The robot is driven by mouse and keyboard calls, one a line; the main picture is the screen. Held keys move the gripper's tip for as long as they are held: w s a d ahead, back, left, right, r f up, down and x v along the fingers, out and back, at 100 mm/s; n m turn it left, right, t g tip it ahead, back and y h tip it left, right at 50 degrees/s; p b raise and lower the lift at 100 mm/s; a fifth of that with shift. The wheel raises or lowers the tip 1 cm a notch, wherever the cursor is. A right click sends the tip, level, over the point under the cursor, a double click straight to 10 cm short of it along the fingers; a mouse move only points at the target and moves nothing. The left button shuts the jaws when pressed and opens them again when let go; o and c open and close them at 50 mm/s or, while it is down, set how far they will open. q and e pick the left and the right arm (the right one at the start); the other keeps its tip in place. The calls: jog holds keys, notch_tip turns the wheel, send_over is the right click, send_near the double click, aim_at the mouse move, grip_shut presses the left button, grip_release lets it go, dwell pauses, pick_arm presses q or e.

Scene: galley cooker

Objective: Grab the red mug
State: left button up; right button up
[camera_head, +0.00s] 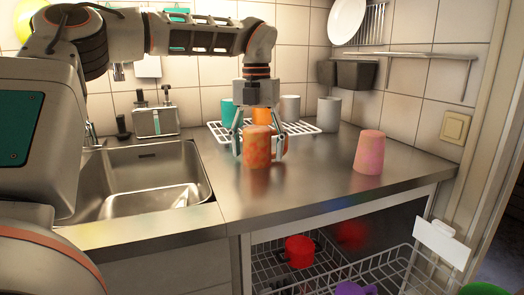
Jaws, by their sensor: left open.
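A red mug (299,251) is in the wire rack (262,262) under the counter, low in the head view. My left gripper (259,151) points down over the steel counter, well above and to the left of the red mug. It is open, with its fingers on either side of an orange patterned cup (256,147) standing upright on the counter. I cannot tell whether the fingers touch that cup. My right gripper does not show.
A pink patterned cup (369,152) stands at the counter's right. Behind, a white drying rack (300,128) holds several cups. A sink (150,165) is at the left. Below, a purple item (355,288) sits in the pulled-out rack. The front middle of the counter is clear.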

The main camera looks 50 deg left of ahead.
pick_arm(q)
jog(key=shift+r, duration=0.15)
jog(key=c, duration=1.4)
